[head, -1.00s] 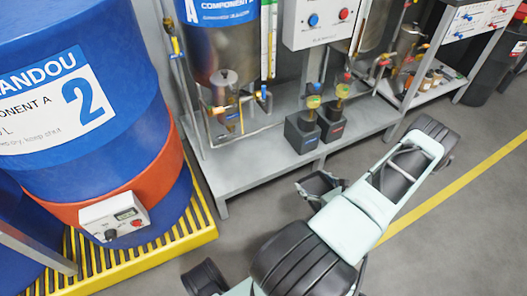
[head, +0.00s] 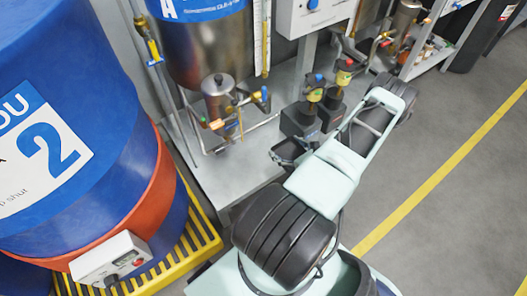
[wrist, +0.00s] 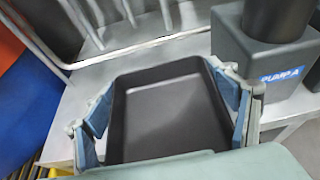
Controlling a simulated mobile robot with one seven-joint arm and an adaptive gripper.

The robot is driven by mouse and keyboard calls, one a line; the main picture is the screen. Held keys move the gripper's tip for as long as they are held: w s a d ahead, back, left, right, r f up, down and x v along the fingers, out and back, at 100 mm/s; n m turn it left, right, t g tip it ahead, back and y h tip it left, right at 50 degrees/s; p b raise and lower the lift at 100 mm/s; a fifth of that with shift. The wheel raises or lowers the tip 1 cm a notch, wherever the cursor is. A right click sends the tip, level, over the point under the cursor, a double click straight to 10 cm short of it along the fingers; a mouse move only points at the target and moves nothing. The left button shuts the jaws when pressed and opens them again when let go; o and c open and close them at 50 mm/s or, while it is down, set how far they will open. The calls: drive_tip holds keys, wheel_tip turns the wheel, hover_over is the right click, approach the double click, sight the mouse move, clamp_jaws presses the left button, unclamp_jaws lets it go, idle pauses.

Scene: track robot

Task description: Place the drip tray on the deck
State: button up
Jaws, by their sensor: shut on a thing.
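The drip tray (wrist: 165,115) is a shallow black open box. In the wrist view my gripper (wrist: 168,112) has a blue-padded finger on each side of it and is shut on it. In the head view the tray (head: 287,151) shows small and dark, partly hidden by my arm, at my gripper (head: 291,153). The deck (head: 232,178) is the grey metal platform under the tanks; it also shows in the wrist view (wrist: 88,92). The tray appears over the deck's front part, left of the pump. I cannot tell whether it touches the deck.
A black pump block marked PUMP A (wrist: 262,55) stands close right of the tray. A steel tank (head: 205,50) with pipes and valves (head: 225,110) is behind. A blue and orange drum (head: 75,130) on a yellow grate (head: 195,240) is at left. Deck left of the tray is clear.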

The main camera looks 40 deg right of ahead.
drive_tip(key=a+f+b+x, duration=0.1)
drive_tip(key=b+x, duration=0.1)
drive_tip(key=x, duration=0.5)
drive_tip(key=b, duration=0.3)
hover_over(263, 152)
drive_tip(key=f, duration=0.5)
drive_tip(key=shift+s, duration=0.25)
drive_tip(key=shift+w+f+b, duration=0.15)
drive_tip(key=shift+f+b, duration=0.4)
drive_tip(key=shift+f, duration=1.1)
drive_tip(key=shift+f, duration=0.1)
drive_tip(key=o, duration=1.2)
drive_tip(key=p+v, duration=0.4)
drive_tip(key=v, duration=0.6)
drive_tip(key=shift+s+r, duration=0.3)
drive_tip(key=shift+s+a+r, duration=0.15)
drive_tip(key=shift+s, duration=0.5)
